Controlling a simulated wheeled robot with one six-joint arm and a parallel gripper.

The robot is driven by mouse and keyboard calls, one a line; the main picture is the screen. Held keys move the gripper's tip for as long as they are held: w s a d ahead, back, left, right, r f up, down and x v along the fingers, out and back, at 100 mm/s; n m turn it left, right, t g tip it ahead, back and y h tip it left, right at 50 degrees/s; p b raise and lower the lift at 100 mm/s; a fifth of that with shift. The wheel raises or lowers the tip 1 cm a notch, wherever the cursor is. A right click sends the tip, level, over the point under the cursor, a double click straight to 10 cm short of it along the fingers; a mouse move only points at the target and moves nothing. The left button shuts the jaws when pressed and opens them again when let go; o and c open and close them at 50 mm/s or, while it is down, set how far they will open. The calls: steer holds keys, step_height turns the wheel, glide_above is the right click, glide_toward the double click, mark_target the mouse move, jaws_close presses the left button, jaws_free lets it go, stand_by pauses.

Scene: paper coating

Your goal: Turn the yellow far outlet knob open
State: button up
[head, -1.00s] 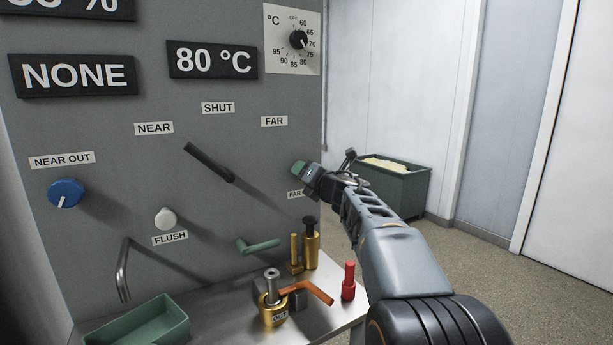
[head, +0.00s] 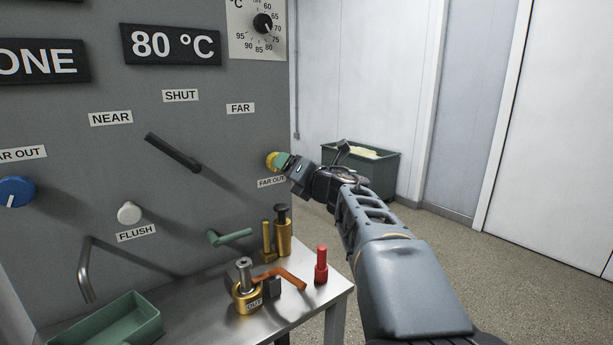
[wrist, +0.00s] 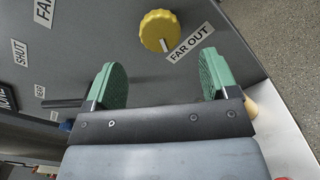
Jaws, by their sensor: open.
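The yellow far outlet knob (head: 271,161) sits on the grey panel near its right edge, above the FAR OUT label (head: 271,182). In the head view my gripper (head: 284,164) partly covers it. In the wrist view the knob (wrist: 159,30) is round and ridged, with a white pointer mark toward the label (wrist: 190,42). My gripper (wrist: 164,82) is open and empty, its two green pads apart. The knob lies ahead of the pads, roughly between their lines and a little above the tips in the picture. It does not appear to touch them.
A black lever (head: 173,152), blue knob (head: 15,192) and white flush knob (head: 129,213) are on the panel to the left. A steel table (head: 215,315) below bears brass parts, a red cylinder (head: 321,264) and a green tray (head: 117,322). A green bin (head: 375,173) stands behind.

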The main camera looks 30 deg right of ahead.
steer(key=s, duration=0.5)
steer(key=shift+s+d, duration=0.3)
step_height(320, 180, up, 5)
steer(key=m+h+p, duration=0.4)
steer(key=m+p, duration=0.3)
steer(key=m, duration=0.1)
steer(key=s+a+f+m+g+y+p, duration=0.1)
steer(key=s+a+f+m+g+p, duration=0.3)
steer(key=s+a+m+g+p, duration=0.3)
steer(key=s+a+f+m+g+y+p, duration=0.1)
steer(key=s+a+f+m+g+p, duration=0.3)
steer(key=m, duration=1)
steer(key=s+a+g+p, duration=0.3)
steer(key=s+p, duration=0.2)
steer(key=p, duration=0.2)
steer(key=shift+s+a+f, duration=0.15)
steer(key=shift+s+f, duration=0.15)
steer(key=shift+s, duration=0.05)
